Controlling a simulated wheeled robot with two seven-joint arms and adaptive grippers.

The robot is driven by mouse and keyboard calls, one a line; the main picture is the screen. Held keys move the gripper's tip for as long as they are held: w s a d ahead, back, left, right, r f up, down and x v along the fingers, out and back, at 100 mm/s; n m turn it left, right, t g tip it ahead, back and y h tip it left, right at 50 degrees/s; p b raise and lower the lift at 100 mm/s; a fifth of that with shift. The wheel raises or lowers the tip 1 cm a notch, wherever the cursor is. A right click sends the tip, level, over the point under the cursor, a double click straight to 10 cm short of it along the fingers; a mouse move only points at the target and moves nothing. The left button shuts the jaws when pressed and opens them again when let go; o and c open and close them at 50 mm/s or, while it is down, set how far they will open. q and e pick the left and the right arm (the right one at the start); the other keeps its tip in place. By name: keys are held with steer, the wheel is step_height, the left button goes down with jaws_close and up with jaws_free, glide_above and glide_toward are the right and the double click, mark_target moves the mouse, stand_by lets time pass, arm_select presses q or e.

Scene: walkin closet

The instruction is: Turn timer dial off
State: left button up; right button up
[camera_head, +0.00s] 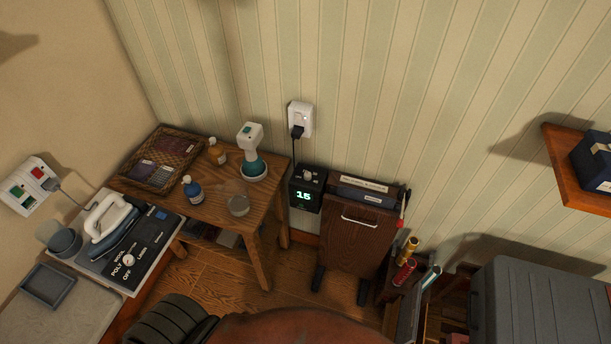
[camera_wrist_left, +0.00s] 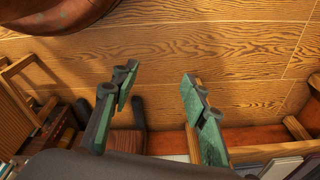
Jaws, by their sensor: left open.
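The timer is a small black box (camera_head: 306,197) hanging low on the striped wall, just right of the wooden table. Its lit display reads 15. A small dial (camera_head: 308,175) sits on its upper part; its exact pointer position is too small to tell. A black cord runs up from it to a plug in the white wall outlet (camera_head: 301,118). My left gripper (camera_wrist_left: 157,100) is open and empty in the left wrist view, above the wooden floor. The timer is not seen in that view. Neither gripper's fingers show in the head view.
The wooden table (camera_head: 262,212) left of the timer holds bottles, a glass, a basket and a white-and-teal sprayer (camera_head: 251,150). An iron (camera_head: 110,221) rests at far left. A grey case (camera_head: 540,300) is at lower right.

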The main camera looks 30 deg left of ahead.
arm_select(q)
steer(key=s+f, duration=0.6)
step_height(320, 180, up, 52)
steer(key=m+t+h+b, duration=0.1)
steer(key=t+h+b, duration=0.1)
steer(key=t, duration=0.5)
glide_above(307, 174)
steer(key=s+a, duration=0.1)
steer(key=s, duration=0.5)
steer(key=b+x, duration=0.1)
steer(key=x, duration=0.6)
steer(key=shift+w, duration=0.15)
steer(key=shift+c, duration=0.2)
